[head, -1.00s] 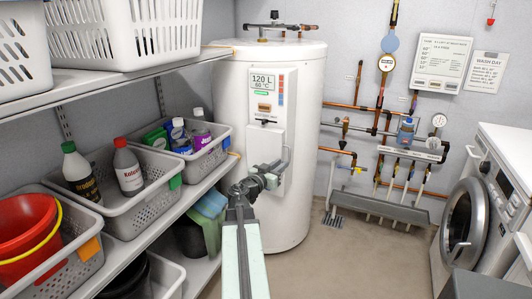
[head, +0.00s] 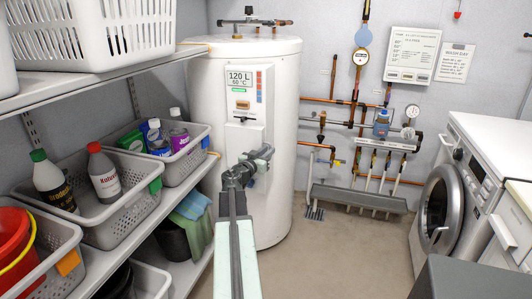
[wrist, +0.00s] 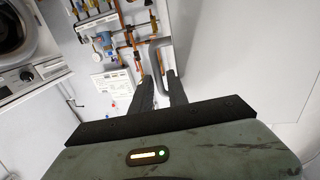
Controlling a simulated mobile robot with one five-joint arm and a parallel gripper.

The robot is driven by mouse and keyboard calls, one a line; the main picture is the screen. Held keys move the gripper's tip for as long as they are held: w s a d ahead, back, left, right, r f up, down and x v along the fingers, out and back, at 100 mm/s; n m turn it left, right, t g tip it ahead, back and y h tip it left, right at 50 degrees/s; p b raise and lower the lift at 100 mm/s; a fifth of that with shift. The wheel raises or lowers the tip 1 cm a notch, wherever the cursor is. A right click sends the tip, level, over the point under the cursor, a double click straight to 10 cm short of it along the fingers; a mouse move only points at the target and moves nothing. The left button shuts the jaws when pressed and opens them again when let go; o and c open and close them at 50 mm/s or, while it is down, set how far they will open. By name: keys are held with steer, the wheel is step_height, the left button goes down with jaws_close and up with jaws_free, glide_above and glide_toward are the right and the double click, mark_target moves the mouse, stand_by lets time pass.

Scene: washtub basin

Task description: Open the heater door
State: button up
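The heater (head: 285,100) is a tall white cylindrical tank, left of centre in the head view. Its white front door panel (head: 241,138) sits under a display reading 120 L and 60 °C and looks closed. A grey bent handle (head: 265,152) stands at the panel's right side, partly hidden by my gripper (head: 256,162). In the wrist view, the grey handle (wrist: 157,58) runs between the two dark fingers of my gripper (wrist: 160,82). The fingers are apart, and I cannot see clear contact with the handle.
Shelves at left hold grey baskets (head: 100,232) with bottles and a red bucket (head: 15,245). A washing machine (head: 442,205) stands at right. Pipes and a manifold (head: 385,145) line the back wall. The floor (head: 335,260) between is clear.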

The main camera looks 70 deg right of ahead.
jaws_close()
stand_by(0.8)
stand_by(0.5)
